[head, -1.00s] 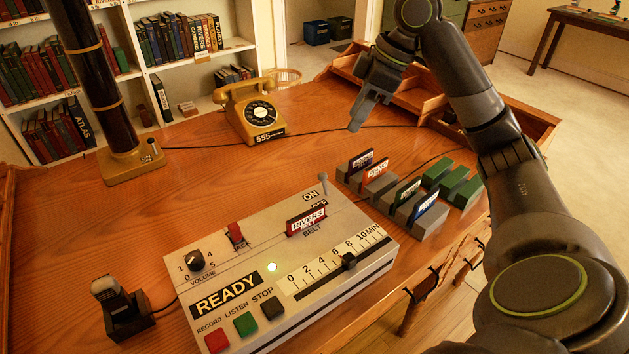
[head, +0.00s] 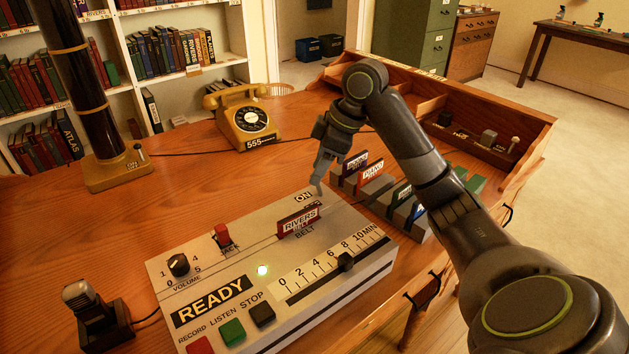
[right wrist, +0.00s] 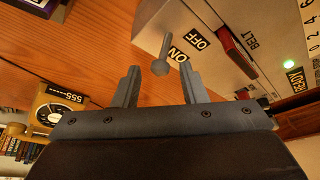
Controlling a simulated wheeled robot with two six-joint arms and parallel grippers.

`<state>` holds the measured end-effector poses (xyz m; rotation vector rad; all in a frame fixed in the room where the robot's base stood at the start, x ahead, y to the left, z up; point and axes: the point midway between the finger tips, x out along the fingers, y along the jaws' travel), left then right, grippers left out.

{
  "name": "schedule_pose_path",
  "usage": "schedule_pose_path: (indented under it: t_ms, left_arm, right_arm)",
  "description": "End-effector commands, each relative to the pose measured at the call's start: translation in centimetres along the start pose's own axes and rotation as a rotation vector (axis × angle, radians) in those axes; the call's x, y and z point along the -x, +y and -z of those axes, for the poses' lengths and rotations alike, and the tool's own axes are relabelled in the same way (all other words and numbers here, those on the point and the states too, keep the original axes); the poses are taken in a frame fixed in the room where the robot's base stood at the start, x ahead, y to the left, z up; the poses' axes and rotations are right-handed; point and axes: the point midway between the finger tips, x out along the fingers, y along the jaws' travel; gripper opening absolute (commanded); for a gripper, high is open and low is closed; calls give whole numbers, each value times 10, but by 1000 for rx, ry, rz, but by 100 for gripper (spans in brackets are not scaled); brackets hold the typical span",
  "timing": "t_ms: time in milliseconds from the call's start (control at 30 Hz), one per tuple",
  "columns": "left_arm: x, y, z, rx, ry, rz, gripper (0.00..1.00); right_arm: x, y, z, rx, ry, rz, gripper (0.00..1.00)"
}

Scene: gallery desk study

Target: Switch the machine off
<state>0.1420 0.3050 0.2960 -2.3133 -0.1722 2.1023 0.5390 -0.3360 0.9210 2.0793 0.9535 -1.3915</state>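The machine (head: 330,262) is a pale box on the desk with a READY sign, a lit green lamp (head: 263,270), and record, listen and stop buttons. Its power switch is a small grey lever (right wrist: 162,58) beside the ON and OFF labels (right wrist: 187,46) in the right wrist view. In the head view my right gripper (head: 318,180) is over the machine's far right corner, by the ON label (head: 303,197), and largely covers the lever. In the right wrist view its two fingers (right wrist: 158,88) are apart and empty, with the lever just ahead between them. My left gripper is not in view.
A red RIVERS card (head: 298,222) stands in the machine's belt slot. Several cards in grey holders (head: 375,190) stand close to the right of my gripper. A yellow telephone (head: 245,122) is behind.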

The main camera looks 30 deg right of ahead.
Motion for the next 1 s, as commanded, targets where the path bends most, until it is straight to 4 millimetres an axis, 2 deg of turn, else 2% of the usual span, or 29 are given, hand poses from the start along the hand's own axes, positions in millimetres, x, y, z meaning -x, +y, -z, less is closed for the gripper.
schedule_pose_path:
  t_ms: [100, 200, 567, 867, 1000]
  left_arm:
    - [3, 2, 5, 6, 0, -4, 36]
    - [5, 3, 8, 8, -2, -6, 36]
    - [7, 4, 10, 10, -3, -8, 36]
    - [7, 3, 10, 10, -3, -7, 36]
    - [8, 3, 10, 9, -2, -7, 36]
  right_arm:
    - [-17, 0, 0, -1, 1, 3, 39]
    - [-25, 0, 0, 0, 1, 2, 39]
    - [-30, 0, 0, 0, 0, 0, 39]
    - [-30, 0, 0, 0, 0, 0, 2]
    - [-30, 0, 0, 0, 1, -1, 0]
